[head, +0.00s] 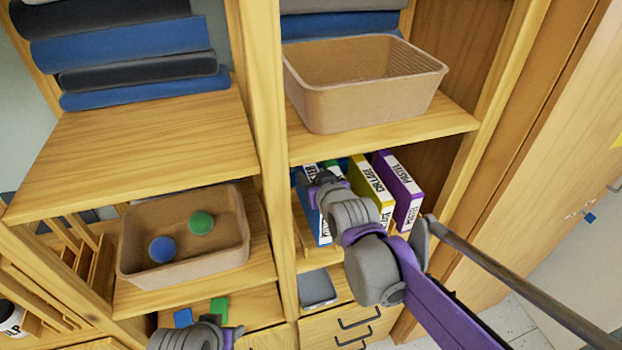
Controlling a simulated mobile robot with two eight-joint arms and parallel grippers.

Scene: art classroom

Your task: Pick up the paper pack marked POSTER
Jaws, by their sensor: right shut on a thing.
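My right gripper (313,183) reaches into the right-hand shelf bay and is shut on a blue paper pack (301,200) at the left of a row. Its white upper label is partly covered; the visible letters look like the end of POSTER. The jaws and my wrist hide much of the pack, so the exact grip is hard to see. The pack stands upright among the others. A grey and purple part of my left arm shows at the bottom edge; its jaws are not visible.
Beside it stand a mostly hidden green pack (335,165), a yellow pack marked COLLAGE (373,187) and a purple pack marked PASTEL (402,187). A tan bin (372,105) sits above. Another bin (185,262) holds blue and green balls. Wooden uprights (262,130) bound the bay.

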